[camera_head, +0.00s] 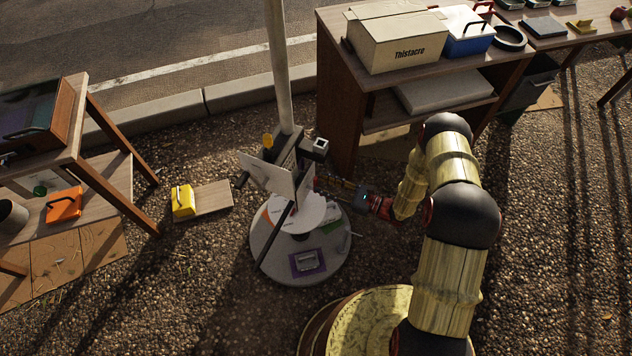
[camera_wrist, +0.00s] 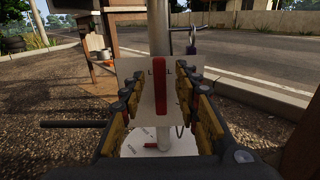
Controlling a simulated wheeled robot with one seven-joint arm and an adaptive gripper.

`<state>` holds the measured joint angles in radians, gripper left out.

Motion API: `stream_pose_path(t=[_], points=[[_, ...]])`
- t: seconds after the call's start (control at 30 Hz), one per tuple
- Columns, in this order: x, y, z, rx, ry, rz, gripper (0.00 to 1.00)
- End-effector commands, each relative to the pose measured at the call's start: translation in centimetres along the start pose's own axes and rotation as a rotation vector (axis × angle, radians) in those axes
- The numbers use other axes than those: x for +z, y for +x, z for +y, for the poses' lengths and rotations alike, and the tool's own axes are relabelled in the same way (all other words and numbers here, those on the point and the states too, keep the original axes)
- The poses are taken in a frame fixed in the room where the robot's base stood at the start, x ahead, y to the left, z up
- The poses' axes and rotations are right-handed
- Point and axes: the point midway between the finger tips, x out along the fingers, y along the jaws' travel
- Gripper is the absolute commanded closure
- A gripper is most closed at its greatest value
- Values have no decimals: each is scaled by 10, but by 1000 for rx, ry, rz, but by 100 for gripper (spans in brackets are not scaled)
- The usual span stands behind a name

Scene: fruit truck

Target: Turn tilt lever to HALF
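A red lever (camera_wrist: 160,92) stands upright in front of a white panel (camera_wrist: 142,88) in the wrist view. The panel has small dark letters, mostly hidden behind the lever. I cannot read HALF on it. My gripper (camera_wrist: 161,90) is open, with one yellow-and-black finger on each side of the lever. I see gaps between the fingers and the lever; how far they reach along it is unclear. In the head view my gripper (camera_head: 320,184) is at the right side of the white-panelled device (camera_head: 268,176). The red lever cannot be made out there.
The device stands on a round grey base (camera_head: 266,264) by a metal pole (camera_head: 279,65). A dark rod (camera_head: 276,238) slants in front of it and another sticks out left in the wrist view (camera_wrist: 72,124). A wooden table (camera_head: 338,100) stands behind. A yellow box (camera_head: 183,201) lies left.

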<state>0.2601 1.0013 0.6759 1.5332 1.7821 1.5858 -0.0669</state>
Motion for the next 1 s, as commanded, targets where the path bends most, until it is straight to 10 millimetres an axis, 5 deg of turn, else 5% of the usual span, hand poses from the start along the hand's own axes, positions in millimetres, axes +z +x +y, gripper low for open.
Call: stream_pose_path(t=[0.3,0.63,1.0], points=[[0,35,0,2,-1,0,68],[0,38,0,1,-1,0,69],[0,38,0,1,0,1,90]])
